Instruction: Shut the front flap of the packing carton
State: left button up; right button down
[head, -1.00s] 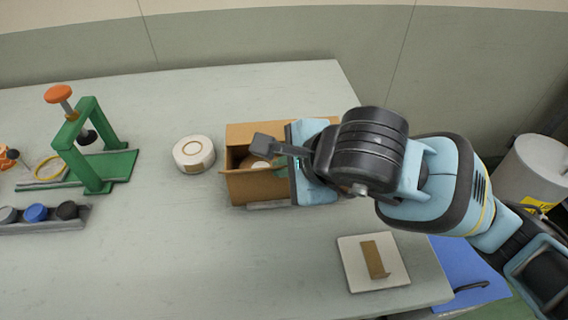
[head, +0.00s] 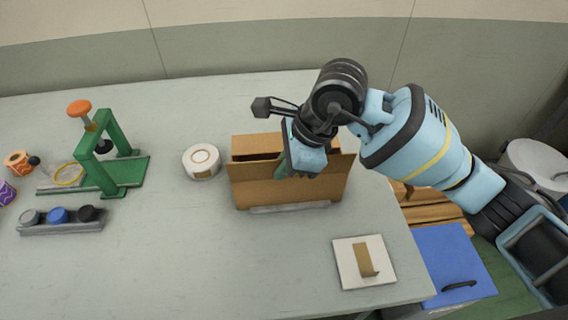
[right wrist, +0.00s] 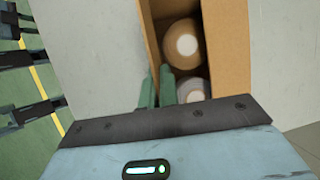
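The packing carton (head: 258,143) is an open brown box on the table. Its front flap (head: 255,188) stands up along the near side, tilted slightly outward. My right gripper (head: 281,170) is at the middle of this flap's top edge, with a green finger showing on the near side. Two round rolls (right wrist: 181,45) lie inside the carton. My left gripper is not in view.
A white roll (head: 201,161) stands left of the carton. A green press (head: 113,160) and a grey rack (head: 62,227) are farther left. A white plate with a brown piece (head: 347,272) lies at the front right. The table's front middle is clear.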

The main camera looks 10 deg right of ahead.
jog(key=shift+w+r+g, duration=0.1)
jog(key=shift+w+g, duration=0.15)
jog(key=shift+g, duration=0.15)
dwell(0.3)
jog(key=c, duration=1.6)
grip_release()
jog(key=shift+c, duration=0.2)
jog(key=shift+v, duration=3.85)
